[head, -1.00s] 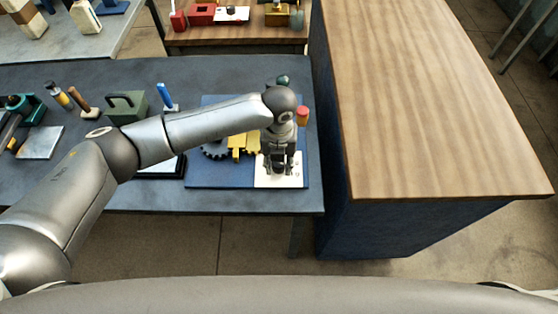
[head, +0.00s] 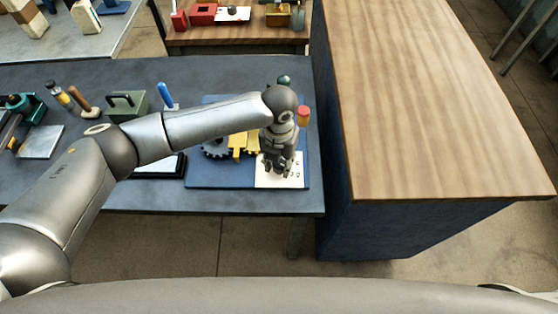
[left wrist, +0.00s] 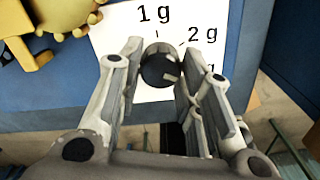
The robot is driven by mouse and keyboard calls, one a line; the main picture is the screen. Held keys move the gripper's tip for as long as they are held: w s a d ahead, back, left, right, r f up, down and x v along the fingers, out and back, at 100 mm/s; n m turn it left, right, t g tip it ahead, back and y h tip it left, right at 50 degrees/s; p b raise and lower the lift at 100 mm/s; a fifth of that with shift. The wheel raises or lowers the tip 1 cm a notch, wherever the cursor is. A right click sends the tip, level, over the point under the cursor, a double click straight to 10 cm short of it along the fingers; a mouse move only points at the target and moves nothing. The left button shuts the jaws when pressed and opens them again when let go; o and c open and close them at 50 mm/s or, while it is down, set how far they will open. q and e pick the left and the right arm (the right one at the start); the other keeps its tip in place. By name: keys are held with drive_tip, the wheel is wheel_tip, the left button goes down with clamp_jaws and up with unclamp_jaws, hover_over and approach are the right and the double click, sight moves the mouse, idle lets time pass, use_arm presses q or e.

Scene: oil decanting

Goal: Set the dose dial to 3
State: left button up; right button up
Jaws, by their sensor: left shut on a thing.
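The dose dial is a small dark round knob (left wrist: 160,66) on a white card (head: 292,180) at the front right of a blue board. In the left wrist view the card (left wrist: 112,45) shows "1 g", "2 g" and a partly hidden "g" below them at the right. My left gripper (head: 278,166) points down over the card. In the left wrist view its fingers (left wrist: 158,68) are shut on the knob from both sides. Light marks show on the knob, but I cannot tell which number it points to. My right gripper is not in view.
Beside the card on the blue board (head: 215,180) are a dark gear (head: 213,151) and a yellow part (head: 238,143). A red-topped piece (head: 303,115) stands behind. Tools lie to the left on the grey table (head: 100,190). A higher wooden counter (head: 420,100) rises at the right.

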sight(279, 164)
use_arm(q)
drive_tip(key=o, duration=1)
drive_tip(key=shift+o, duration=0.2)
drive_tip(key=shift+r, duration=0.1)
wheel_tip(279, 164, up, 12)
